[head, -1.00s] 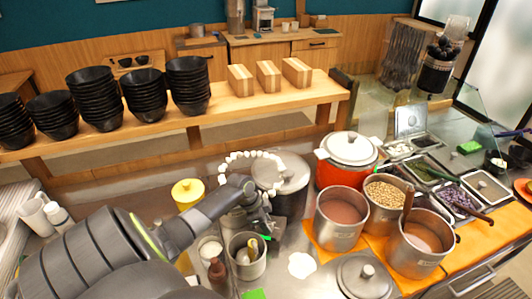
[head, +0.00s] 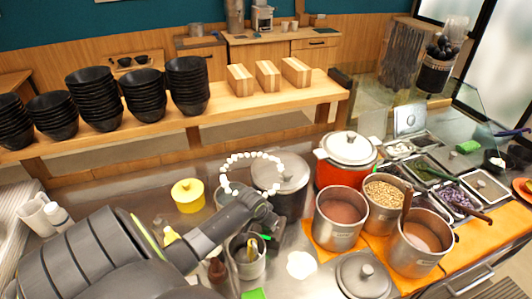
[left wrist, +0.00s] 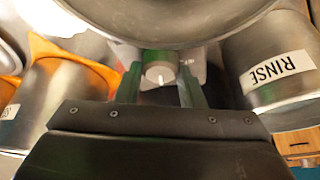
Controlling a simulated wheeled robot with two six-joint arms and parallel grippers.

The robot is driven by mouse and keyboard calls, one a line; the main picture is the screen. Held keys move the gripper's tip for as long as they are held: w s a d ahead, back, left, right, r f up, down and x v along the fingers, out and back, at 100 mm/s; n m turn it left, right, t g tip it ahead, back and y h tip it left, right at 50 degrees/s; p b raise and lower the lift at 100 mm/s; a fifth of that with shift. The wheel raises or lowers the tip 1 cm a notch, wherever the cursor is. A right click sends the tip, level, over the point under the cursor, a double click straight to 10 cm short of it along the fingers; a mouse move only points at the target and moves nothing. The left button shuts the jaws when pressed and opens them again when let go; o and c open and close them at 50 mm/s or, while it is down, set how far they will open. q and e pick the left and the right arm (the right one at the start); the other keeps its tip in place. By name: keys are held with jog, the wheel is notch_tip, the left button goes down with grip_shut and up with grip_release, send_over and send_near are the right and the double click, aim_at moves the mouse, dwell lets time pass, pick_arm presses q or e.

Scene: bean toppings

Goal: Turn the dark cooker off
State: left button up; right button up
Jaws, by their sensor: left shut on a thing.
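The dark cooker (head: 291,200) stands behind my left arm, with a dark body and a grey lid. Its front is partly hidden by my wrist in the head view. My left gripper (left wrist: 160,85) is at a small round grey knob (left wrist: 160,70) with a white mark, below a large rounded metal body at the top of the left wrist view. Its two green fingers stand on either side of the knob, shut on it. In the head view the fingertips are mostly hidden. My right gripper is not in view.
A red cooker (head: 345,165) stands right of the dark one. Several steel pots, one of beans (head: 385,192), stand on orange cloths. A utensil pot (head: 245,262) is close to my wrist. A pot labelled RINSE (left wrist: 275,75) is beside the gripper.

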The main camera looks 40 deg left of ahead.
pick_arm(q)
jog(key=shift+n+y, duration=0.5)
jog(key=shift+n, duration=0.6)
jog(key=o, duration=0.7)
jog(key=shift+r, duration=0.15)
jog(key=shift+d+r+b, duration=0.1)
jog(key=shift+r+b, duration=0.95)
jog(key=shift+r, duration=3.85)
